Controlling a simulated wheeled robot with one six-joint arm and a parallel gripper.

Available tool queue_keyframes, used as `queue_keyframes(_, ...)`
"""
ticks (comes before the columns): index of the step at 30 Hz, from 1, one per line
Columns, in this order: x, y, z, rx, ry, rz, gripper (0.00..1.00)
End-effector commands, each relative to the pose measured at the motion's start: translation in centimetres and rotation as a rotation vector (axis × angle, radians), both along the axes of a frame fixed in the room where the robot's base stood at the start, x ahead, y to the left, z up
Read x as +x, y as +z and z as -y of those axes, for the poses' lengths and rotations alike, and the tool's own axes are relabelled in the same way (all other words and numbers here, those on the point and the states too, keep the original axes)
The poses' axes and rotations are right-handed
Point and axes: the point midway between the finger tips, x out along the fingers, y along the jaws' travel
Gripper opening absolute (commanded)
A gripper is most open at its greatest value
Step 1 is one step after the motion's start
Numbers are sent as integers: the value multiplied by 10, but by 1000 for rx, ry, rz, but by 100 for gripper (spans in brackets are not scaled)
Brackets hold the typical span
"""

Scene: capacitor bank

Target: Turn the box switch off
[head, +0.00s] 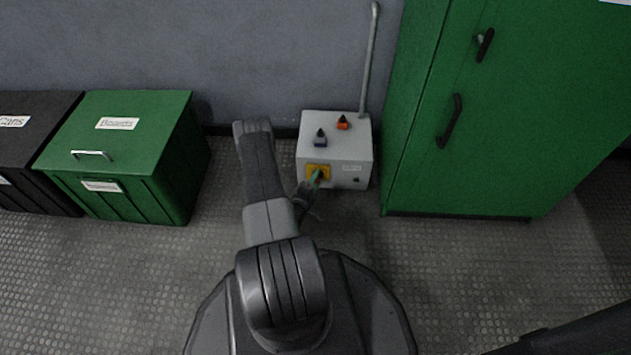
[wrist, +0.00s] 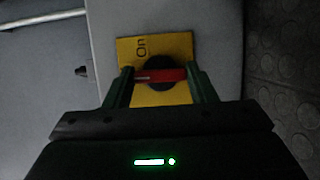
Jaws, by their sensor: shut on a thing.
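The grey switch box (head: 310,150) stands on the floor against the wall. On its front is a yellow plate (head: 326,168) with the box switch; the plate fills the middle of the wrist view (wrist: 180,44). The switch has a round black base and a red handle (wrist: 168,75). The handle lies across the wrist picture, and the word "On" shows sideways above it. My gripper (wrist: 160,84) is shut on the red handle, one green finger at each end. In the head view my gripper (head: 314,178) is at the plate and partly hides the switch.
A tall green cabinet (head: 410,120) stands close on the right. A green bin (head: 130,140) stands left, with free floor between.

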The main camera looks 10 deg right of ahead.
Motion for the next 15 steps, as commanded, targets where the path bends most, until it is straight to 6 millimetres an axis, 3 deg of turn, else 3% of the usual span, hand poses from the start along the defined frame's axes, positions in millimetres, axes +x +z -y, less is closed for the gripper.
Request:
queue_keyframes(14,0,0,-1,-17,3,-6,28)
queue_keyframes(15,0,0,-1,-17,3,-6,53)
